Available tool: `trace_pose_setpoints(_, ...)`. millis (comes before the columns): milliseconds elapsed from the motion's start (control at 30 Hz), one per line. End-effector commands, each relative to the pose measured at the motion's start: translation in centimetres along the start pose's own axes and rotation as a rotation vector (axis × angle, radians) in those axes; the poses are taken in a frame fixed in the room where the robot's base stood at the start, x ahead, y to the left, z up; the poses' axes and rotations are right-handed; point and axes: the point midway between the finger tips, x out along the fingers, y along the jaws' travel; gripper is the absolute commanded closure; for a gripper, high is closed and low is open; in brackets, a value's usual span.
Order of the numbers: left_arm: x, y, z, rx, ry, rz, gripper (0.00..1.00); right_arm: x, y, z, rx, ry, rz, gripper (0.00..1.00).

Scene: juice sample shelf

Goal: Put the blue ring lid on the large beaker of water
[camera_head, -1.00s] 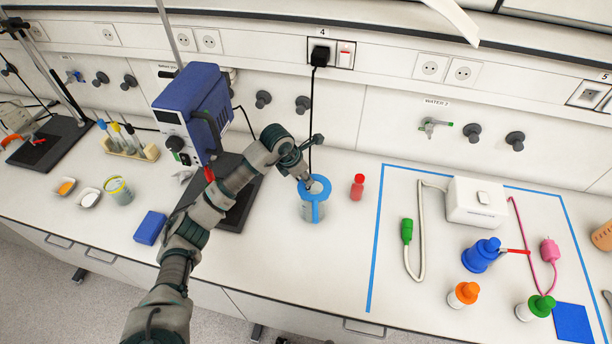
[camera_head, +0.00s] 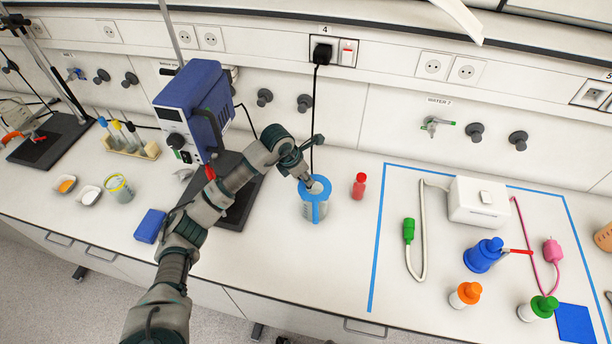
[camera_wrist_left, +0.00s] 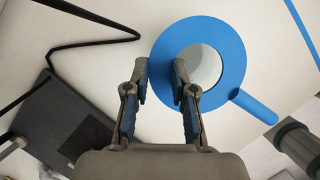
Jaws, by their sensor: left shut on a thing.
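The blue ring lid (camera_head: 324,186) is at the top of the large beaker (camera_head: 306,213), with its handle toward the front. I cannot tell whether it rests fully on the rim. In the left wrist view the blue ring lid (camera_wrist_left: 232,55) is seen from above, its handle pointing to the lower right, with a pale round opening. My left gripper (camera_head: 304,182) reaches down to the lid from behind. In the wrist view my left gripper (camera_wrist_left: 160,72) has its fingers around the ring's left edge, shut on it. My right gripper is not in view.
A red bottle (camera_head: 359,186) stands just right of the beaker. Blue tape (camera_head: 378,235) bounds an area with a white box (camera_head: 478,203) and several bottles. A blue instrument (camera_head: 197,105) stands behind my left arm. The counter in front of the beaker is clear.

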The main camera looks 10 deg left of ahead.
Motion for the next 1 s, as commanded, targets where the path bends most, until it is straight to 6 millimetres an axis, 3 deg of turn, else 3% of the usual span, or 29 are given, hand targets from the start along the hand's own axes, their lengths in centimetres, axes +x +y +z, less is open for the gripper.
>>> trace_pose_setpoints(467,0.3,0.0,-0.1,0.000,-0.001,0.000,1.00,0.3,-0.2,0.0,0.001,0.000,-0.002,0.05)
trace_pose_setpoints(500,0.3,0.0,-0.1,0.000,-0.001,0.000,0.66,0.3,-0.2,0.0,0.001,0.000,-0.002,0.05)
trace_pose_setpoints(600,0.3,0.0,-0.1,0.000,-0.001,0.000,0.46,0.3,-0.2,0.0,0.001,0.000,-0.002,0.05)
trace_pose_setpoints(867,0.3,0.0,-0.1,0.000,0.000,0.000,0.46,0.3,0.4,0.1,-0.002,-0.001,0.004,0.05)
trace_pose_setpoints(1000,-0.8,0.1,0.0,0.000,-0.003,0.001,0.46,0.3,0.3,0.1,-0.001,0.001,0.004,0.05)
